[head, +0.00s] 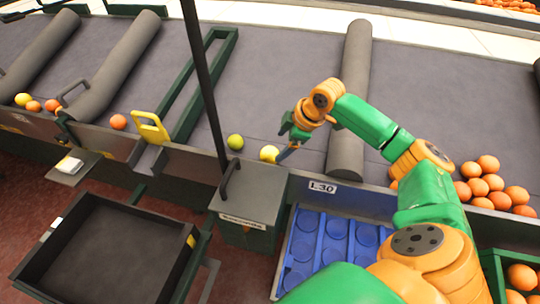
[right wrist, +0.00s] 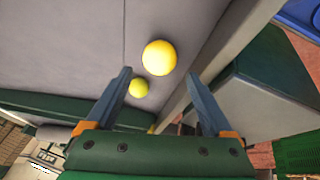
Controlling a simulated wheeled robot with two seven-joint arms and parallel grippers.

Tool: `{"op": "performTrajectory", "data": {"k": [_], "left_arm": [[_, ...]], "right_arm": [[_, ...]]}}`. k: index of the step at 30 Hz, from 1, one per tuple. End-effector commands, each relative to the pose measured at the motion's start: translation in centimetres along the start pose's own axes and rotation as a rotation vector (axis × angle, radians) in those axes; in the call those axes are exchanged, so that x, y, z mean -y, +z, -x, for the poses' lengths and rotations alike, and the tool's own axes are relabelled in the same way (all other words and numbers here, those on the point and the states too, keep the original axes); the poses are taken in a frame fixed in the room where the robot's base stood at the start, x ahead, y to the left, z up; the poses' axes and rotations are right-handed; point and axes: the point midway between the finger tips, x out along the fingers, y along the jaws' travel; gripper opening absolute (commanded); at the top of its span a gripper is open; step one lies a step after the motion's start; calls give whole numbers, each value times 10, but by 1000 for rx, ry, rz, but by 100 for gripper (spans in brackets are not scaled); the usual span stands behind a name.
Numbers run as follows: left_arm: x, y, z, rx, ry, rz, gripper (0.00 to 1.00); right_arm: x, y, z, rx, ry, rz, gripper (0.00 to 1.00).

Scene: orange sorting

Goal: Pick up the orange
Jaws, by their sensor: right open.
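A yellow, round fruit (head: 269,153) lies on the grey belt near its front edge, just left of my right gripper (head: 284,146). It also shows in the right wrist view (right wrist: 159,57), ahead of and in line with the gap between the fingertips of my right gripper (right wrist: 159,77). That gripper is open with nothing held. A yellow-green fruit (head: 235,141) lies a little left of it; it also shows in the right wrist view (right wrist: 138,88), close to one finger. A single orange (head: 118,122) lies farther left on the belt. My left gripper is not in view.
A grey roller (head: 349,110) crosses the belt beside my right arm. A dark post (head: 204,80) rises from a grey box (head: 249,192). A blue tray (head: 333,230) sits in front. Oranges (head: 478,187) are piled at right. A black bin (head: 105,250) stands lower left.

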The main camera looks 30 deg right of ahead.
Motion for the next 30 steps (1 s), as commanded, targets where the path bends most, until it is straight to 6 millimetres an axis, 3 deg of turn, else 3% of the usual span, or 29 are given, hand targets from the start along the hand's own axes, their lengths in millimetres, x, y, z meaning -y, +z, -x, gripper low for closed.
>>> {"op": "performTrajectory", "data": {"k": [11, 19, 20, 27, 28, 30], "left_arm": [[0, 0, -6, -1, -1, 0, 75], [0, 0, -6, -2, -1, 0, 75], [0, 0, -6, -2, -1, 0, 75], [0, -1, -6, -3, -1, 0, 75], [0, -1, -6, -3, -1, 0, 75], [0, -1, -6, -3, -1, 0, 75]], "right_arm": [[1, 0, -69, -1, -2, -1, 87], [0, 0, -75, 2, 1, 2, 87], [0, 0, -75, 2, 1, 2, 81], [0, 0, -75, 1, 1, 2, 17], [0, 0, -75, 1, 1, 2, 11], [0, 0, -75, 1, 1, 2, 11]]}}
